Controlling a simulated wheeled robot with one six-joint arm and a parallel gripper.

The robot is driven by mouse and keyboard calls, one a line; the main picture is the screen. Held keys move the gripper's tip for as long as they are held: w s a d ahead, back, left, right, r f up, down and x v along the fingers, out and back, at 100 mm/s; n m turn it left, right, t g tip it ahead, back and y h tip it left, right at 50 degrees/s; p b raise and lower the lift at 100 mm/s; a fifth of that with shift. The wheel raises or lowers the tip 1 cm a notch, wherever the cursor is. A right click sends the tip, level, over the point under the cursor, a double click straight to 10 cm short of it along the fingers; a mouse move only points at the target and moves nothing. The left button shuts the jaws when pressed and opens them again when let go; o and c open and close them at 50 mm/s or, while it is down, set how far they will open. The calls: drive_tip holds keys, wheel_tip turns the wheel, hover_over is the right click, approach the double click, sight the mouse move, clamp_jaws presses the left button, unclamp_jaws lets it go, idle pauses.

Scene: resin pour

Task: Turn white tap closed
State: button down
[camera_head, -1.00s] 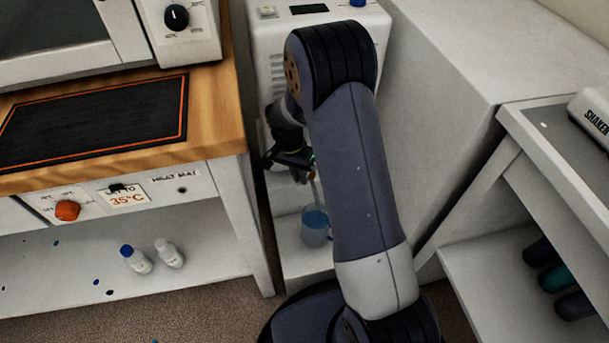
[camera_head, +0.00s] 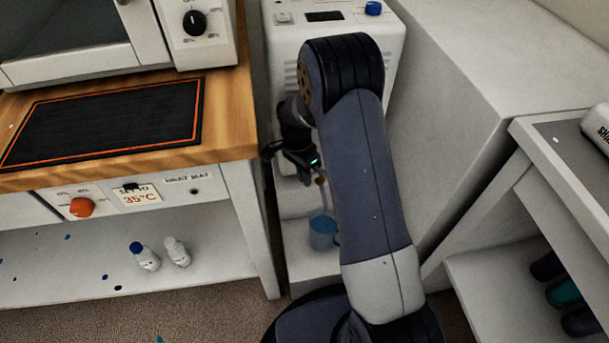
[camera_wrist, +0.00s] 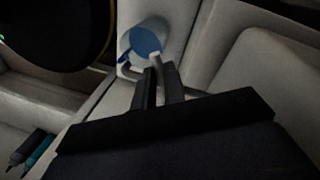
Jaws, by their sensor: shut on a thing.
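The white dispenser cabinet (camera_head: 283,55) stands behind my arm. My gripper (camera_head: 318,180) is at its front, above a blue cup with a handle (camera_head: 322,232). In the wrist view my two dark fingers (camera_wrist: 160,82) are close together on a small pale piece, the white tap (camera_wrist: 168,72); the fingers hide most of it, so its turn angle cannot be told. The cup (camera_wrist: 146,40) shows just beyond the fingertips with blue inside. In the head view a thin pale line runs between gripper and cup; I cannot tell whether it is spout or liquid.
A wooden-topped bench (camera_head: 228,120) with a black heat mat (camera_head: 105,120) is at the left. A tall white cabinet (camera_head: 450,90) is close on the right, beside a shaker stand (camera_head: 540,150).

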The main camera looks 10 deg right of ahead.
drive_tip(key=c, duration=1.5)
unclamp_jaws()
drive_tip(key=shift+r, duration=0.15)
wheel_tip(320, 180, up, 10)
drive_tip(key=p, duration=0.2)
drive_tip(key=shift+p, duration=0.3)
